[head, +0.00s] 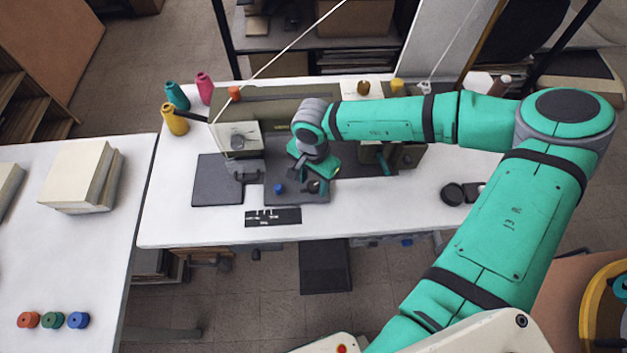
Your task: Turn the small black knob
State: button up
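An olive-grey sewing machine (275,107) stands on the white table. A small dark round part (237,141) shows on the pale face of its left head. Another small dark part (407,160) shows on its right column. I cannot tell for sure which of these is the small black knob. My gripper (313,180) points down in front of the machine's middle, right of the left head and above the dark bed plate. My wrist hides part of the machine behind it. The fingers are too small and dark to tell whether they are open.
A blue spool (279,188) sits on the dark plate left of my gripper. Thread cones (174,120) stand at the table's back left. Round black items (452,194) lie at the right. The white table's (370,220) front strip is mostly clear.

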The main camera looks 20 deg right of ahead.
aim_at(314, 185)
jog(key=shift+r, duration=0.1)
notch_tip(314, 185, up, 11)
jog(key=shift+f, duration=0.2)
dwell(0.7)
